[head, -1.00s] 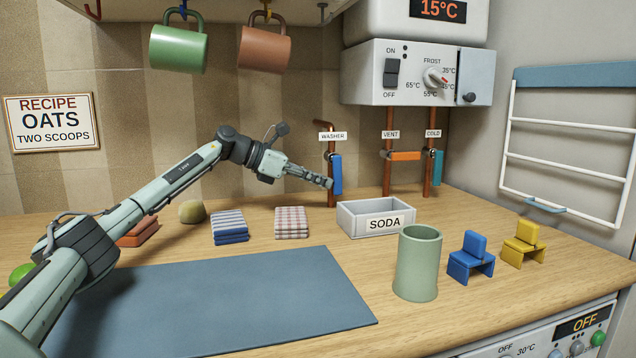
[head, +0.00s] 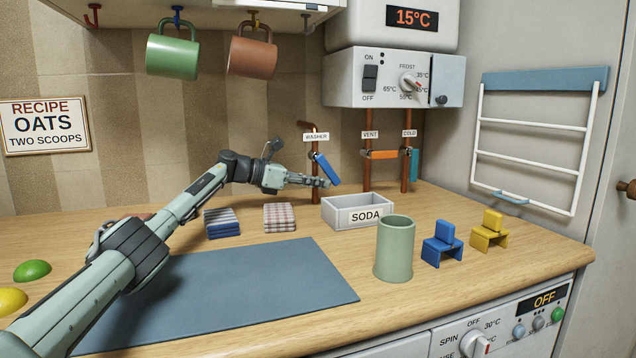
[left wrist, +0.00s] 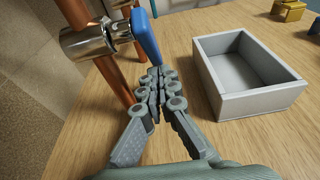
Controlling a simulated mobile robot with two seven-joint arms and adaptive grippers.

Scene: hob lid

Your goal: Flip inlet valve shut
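The valve under the WASHER label has a blue lever (head: 327,168), which slants down to the right, away from its copper pipe (head: 314,185). In the left wrist view the blue lever (left wrist: 146,38) hangs from a shiny metal valve body (left wrist: 88,43). My left gripper (head: 325,183) is at the lever's lower end. Its fingers (left wrist: 157,78) are together with nothing between them, and the tips are right by the lever's end; I cannot tell whether they touch. My right gripper is not in view.
To the right are the VENT valve's orange lever (head: 383,154), level, and the COLD valve's teal lever (head: 414,163), hanging down. The grey SODA box (head: 345,224) stands close to my gripper's right. A green cup (head: 394,250) stands in front. The blue mat (head: 240,285) is bare.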

